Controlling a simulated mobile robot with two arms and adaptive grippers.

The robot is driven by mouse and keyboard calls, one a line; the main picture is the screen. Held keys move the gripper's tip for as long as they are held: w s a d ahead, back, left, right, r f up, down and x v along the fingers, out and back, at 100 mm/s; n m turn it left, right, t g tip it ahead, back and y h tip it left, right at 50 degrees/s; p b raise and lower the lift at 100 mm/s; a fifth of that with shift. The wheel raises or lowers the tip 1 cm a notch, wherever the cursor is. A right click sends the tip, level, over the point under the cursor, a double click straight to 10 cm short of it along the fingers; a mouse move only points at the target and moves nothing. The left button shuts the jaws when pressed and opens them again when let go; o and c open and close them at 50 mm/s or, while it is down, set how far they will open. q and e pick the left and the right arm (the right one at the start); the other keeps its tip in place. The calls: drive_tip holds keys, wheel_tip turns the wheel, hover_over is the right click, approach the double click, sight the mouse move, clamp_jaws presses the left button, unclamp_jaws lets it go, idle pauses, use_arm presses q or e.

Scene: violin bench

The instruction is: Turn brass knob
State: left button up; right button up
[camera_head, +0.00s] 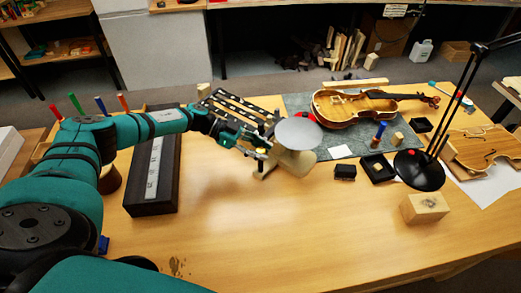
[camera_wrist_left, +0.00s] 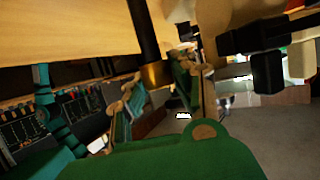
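The brass knob (camera_head: 261,154) is small in the head view, on the near left side of a beige bench device with a round grey disc (camera_head: 298,133). In the left wrist view the brass knob (camera_wrist_left: 155,75) sits at the end of a dark shaft. My left gripper (camera_head: 250,146) is at the knob. In its wrist view the green fingers (camera_wrist_left: 160,88) stand apart on either side of the knob, with a visible gap on the left side. Whether the right-hand finger touches the knob I cannot tell. My right gripper is not in view.
A black slotted rack (camera_head: 238,107) stands just behind the left gripper. A long dark box (camera_head: 154,175) lies under the left arm. A violin (camera_head: 352,107) on a grey mat and a black lamp (camera_head: 419,170) are to the right. The front middle of the bench is clear.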

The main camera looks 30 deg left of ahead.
use_arm(q)
drive_tip(key=o, duration=0.5)
drive_tip(key=v, duration=1.2)
drive_tip(key=shift+f, duration=0.1)
